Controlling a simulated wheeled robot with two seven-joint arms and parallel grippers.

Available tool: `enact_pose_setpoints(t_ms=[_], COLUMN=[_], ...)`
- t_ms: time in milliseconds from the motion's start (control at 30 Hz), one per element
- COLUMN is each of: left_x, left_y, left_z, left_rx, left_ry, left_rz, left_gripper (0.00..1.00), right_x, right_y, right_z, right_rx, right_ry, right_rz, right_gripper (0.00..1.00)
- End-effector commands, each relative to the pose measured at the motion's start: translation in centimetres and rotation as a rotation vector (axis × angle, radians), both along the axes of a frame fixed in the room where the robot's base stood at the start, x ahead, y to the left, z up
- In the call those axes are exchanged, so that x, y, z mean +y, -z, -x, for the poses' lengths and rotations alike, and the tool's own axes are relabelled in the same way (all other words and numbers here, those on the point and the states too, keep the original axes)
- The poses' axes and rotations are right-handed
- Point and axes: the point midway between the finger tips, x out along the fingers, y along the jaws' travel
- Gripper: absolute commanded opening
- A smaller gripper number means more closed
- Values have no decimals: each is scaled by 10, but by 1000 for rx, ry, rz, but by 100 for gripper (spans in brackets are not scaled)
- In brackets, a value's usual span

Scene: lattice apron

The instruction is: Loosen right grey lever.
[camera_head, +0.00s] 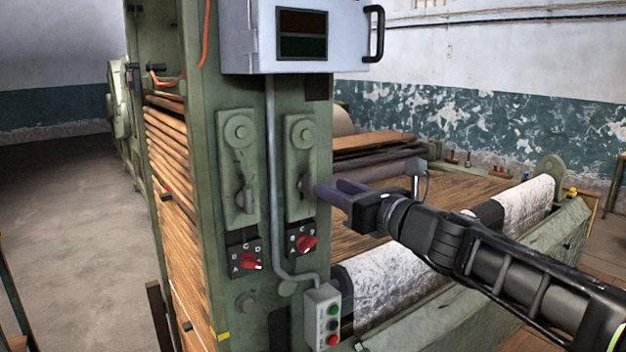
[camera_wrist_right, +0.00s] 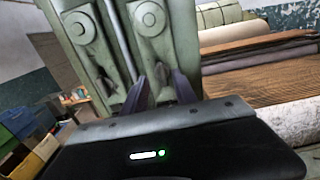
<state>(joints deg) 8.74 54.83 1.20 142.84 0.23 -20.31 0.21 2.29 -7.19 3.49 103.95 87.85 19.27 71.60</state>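The right grey lever (camera_head: 305,184) sits low on the right green plate (camera_head: 300,140) of the machine's column. A similar left lever (camera_head: 243,198) is on the plate beside it. My right gripper (camera_head: 324,190) reaches in from the right, its dark fingertips close to the right lever. In the right wrist view, the fingers of my right gripper (camera_wrist_right: 160,88) stand apart in front of the lower part of the right plate (camera_wrist_right: 155,30). My left gripper is not in view.
Red rotary knobs (camera_head: 306,243) sit below the levers. A grey conduit (camera_head: 271,170) runs between the plates to a button box (camera_head: 322,315). A display cabinet (camera_head: 300,35) hangs above. The machine's roller (camera_head: 375,285) lies below my right arm.

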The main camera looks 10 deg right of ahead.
Motion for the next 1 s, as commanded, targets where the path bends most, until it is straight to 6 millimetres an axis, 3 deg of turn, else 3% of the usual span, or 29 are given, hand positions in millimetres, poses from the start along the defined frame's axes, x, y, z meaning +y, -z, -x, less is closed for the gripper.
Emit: enact_pose_setpoints(t_ms=[167, 600, 1000], left_x=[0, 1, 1], left_y=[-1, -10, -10], left_z=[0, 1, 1], left_rx=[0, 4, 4], left_ry=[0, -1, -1], left_rz=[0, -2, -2], left_gripper=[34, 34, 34], right_x=[4, 27, 29], right_y=[0, 0, 0], right_z=[-9, -66, -72], right_rx=[0, 1, -1], right_ry=[-1, 0, 1], right_rz=[0, 1, 3], right_gripper=[34, 34, 31])
